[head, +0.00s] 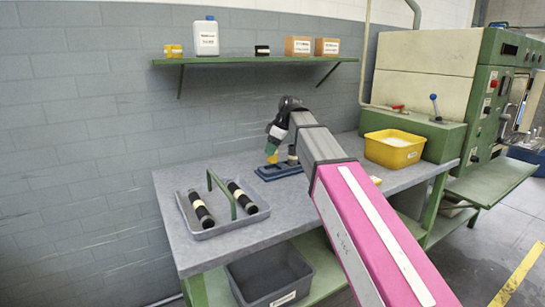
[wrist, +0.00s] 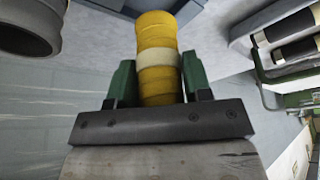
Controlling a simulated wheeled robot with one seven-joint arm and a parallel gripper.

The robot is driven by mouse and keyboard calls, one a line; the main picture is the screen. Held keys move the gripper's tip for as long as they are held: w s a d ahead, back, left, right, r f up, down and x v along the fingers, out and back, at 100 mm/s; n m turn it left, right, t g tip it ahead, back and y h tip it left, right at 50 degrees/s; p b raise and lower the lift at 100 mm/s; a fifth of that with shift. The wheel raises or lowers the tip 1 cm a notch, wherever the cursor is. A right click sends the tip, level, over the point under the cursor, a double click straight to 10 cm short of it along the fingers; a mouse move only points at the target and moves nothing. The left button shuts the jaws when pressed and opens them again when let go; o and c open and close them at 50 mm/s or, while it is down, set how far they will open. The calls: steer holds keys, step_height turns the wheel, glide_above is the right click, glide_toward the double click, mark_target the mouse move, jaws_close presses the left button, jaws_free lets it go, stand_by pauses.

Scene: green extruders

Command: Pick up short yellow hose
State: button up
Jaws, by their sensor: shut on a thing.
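The short yellow hose (wrist: 158,50) has a pale band around its middle and stands between the two green fingers in the wrist view. My gripper (wrist: 158,82) is shut on it, one finger on each side. In the head view my gripper (head: 272,142) is over the blue rack (head: 283,171), and a bit of the yellow hose (head: 271,157) shows below the fingers. I cannot tell whether the hose touches the rack. My arm hides part of the rack.
A dark hose with a pale band (head: 292,155) stands on the rack, close right of my gripper. A grey tray (head: 225,228) with a green handle and two black hoses is at the left. A yellow bin (head: 394,153) is at the right. A shelf (head: 255,61) hangs above.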

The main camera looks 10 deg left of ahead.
steer(key=shift+s+a+r, duration=3.2)
steer(key=shift+s+r, duration=0.25)
steer(key=shift+s, duration=1.4)
steer(key=shift+w+d+f, duration=1.05)
steer(key=shift+w+f, duration=0.6)
steer(key=shift+f, duration=0.15)
steer(key=shift+w+d+f, duration=1.1)
steer(key=shift+w+f, duration=0.5)
steer(key=shift+f, duration=0.25)
steer(key=shift+w+d+f, duration=1.05)
steer(key=shift+w+f, duration=0.6)
steer(key=shift+f, duration=0.15)
steer(key=shift+f, duration=0.15)
steer(key=o, duration=1)
steer(key=shift+o, duration=0.2)
